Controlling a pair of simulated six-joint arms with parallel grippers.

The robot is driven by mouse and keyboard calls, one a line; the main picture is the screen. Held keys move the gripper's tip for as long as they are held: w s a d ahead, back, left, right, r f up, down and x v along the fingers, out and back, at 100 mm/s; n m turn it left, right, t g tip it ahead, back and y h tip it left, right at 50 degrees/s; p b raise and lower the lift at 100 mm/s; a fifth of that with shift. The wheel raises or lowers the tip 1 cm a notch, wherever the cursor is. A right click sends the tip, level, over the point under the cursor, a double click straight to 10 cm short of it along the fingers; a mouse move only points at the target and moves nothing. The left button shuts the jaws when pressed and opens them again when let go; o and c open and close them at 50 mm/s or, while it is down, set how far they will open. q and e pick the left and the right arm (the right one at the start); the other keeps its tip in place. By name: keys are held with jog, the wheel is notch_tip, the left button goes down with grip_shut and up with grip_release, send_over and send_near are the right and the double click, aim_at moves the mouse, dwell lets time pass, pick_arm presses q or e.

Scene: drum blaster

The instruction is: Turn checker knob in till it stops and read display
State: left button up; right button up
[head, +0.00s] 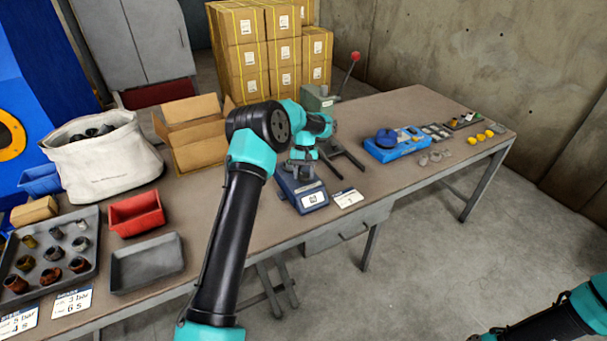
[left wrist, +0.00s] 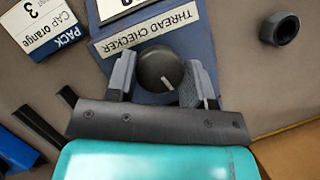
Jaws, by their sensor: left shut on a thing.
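The thread checker (head: 303,195) is a blue block at the bench's front edge, and its name label shows upside down in the left wrist view (left wrist: 145,40). Its dark round knob (left wrist: 157,68) has a white pointer line. My left gripper (left wrist: 157,82) is shut on the knob, one grey finger on each side. My right gripper is out of view.
A card (head: 348,198) reading "PACK CAP orange 3" (left wrist: 42,25) lies beside the checker. A dark fork-like stand (head: 345,160) and a blue box (head: 395,145) are to the right. A red bin (head: 136,213) and a grey tray (head: 147,264) are to the left.

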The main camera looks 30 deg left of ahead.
pick_arm(q)
jog(key=shift+m+y, duration=0.4)
jog(key=shift+m, duration=0.6)
jog(key=o, duration=0.9)
jog(key=v, duration=1.7)
jog(key=shift+w, duration=0.3)
jog(key=shift+r, duration=0.1)
